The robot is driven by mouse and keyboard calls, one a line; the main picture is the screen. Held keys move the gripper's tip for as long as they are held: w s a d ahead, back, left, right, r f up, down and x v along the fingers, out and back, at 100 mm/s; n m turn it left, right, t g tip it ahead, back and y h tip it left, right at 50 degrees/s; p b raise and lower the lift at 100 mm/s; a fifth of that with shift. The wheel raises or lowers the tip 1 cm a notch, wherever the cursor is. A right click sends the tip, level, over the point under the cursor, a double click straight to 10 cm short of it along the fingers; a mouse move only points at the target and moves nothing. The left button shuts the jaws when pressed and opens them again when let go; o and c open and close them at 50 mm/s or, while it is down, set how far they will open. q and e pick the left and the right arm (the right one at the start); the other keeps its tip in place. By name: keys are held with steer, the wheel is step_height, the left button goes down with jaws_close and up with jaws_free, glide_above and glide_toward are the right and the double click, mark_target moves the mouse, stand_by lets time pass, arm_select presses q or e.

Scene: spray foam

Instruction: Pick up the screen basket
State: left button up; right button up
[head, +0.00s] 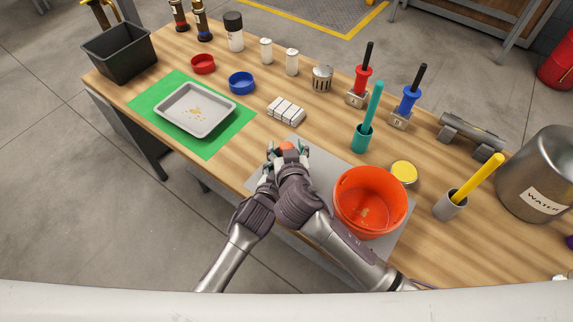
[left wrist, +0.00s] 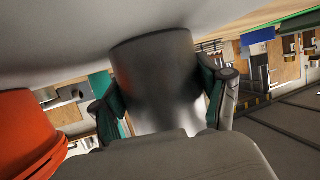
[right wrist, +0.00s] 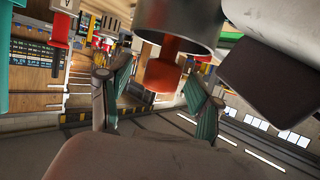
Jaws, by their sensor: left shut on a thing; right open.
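The screen basket looks to be the small perforated metal cup (head: 322,78) standing upright on the table in the head view. Both grippers are well apart from it, nearer the front edge. My left gripper (left wrist: 163,90) is shut on a dark grey metal cylinder (left wrist: 160,65); in the head view it is mostly hidden by my right arm. My right gripper (head: 287,155) is open. In the right wrist view its fingers (right wrist: 157,88) stand either side of a red-orange knob (right wrist: 163,76), below a metal cylinder (right wrist: 178,22). I cannot tell whether they touch the knob.
An orange bucket (head: 370,205) stands on a grey mat right of my grippers. White blocks (head: 286,110), a teal holder (head: 362,138) and a red-handled tool (head: 363,85) surround the basket. A grey tray (head: 170,123) lies on a green mat (head: 206,150) at left.

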steer(key=shift+w+f, duration=0.1)
steer(key=shift+w, duration=0.1)
jaws_close()
stand_by(0.6)
step_height(320, 180, up, 18)
stand_by(1.1)
stand_by(0.3)
arm_select(q)
steer(key=o, duration=1.6)
